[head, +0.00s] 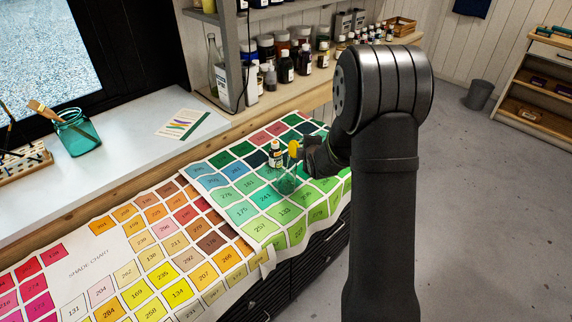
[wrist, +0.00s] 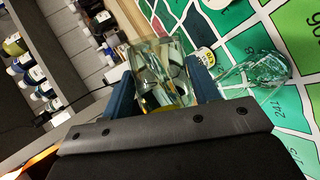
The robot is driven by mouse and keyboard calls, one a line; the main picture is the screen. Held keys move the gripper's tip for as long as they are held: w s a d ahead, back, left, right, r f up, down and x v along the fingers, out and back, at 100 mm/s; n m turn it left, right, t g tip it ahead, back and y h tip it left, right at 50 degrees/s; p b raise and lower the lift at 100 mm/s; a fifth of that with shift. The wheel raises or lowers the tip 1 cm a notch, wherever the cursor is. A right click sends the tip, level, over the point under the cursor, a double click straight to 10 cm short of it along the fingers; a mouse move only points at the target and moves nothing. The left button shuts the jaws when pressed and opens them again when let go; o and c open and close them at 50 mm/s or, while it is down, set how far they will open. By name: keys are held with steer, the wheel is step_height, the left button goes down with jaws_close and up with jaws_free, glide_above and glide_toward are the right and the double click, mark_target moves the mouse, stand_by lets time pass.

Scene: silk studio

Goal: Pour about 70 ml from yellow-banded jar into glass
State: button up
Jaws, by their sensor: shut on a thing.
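The yellow-banded jar (head: 293,149) is in my gripper (head: 306,156), above the shade chart and close to the glass. In the wrist view the clear jar (wrist: 158,68) sits between my two blue fingers, with yellow showing at its lower end. I cannot tell its exact tilt or how much liquid is in it. The clear glass (head: 286,186) stands on the green squares, just below and in front of the jar. It also shows in the wrist view (wrist: 256,76), to the right of my fingers. Its contents are hard to make out.
The shade chart (head: 92,262) covers the bench front. Shelf bottles (head: 286,68) stand behind, and a teal jar with brushes (head: 76,135) is at left.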

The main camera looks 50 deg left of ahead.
steer(key=shift+s+r, duration=0.1)
steer(key=shift+s, duration=0.1)
steer(key=shift+r+n+t, duration=0.3)
steer(key=shift+n+t, duration=0.1)
steer(key=shift+t, duration=0.1)
stand_by(0.6)
steer(key=shift+w, duration=0.1)
steer(key=shift+w+d+f+m+g, duration=0.2)
steer(key=shift+w+f+m+g, duration=0.2)
steer(key=shift+w+f+g, duration=0.15)
steer(key=shift+w+f+m+g, duration=0.1)
steer(key=shift+f+m+g, duration=0.15)
steer(key=shift+m+g, duration=0.2)
steer(key=shift+c, duration=0.2)
steer(key=shift+f, duration=0.15)
steer(key=shift+r+m+g, duration=0.7)
steer(key=shift+m+g, duration=0.35)
steer(key=shift+g, duration=0.15)
steer(key=shift+r+g, duration=0.15)
steer(key=shift+g, duration=0.15)
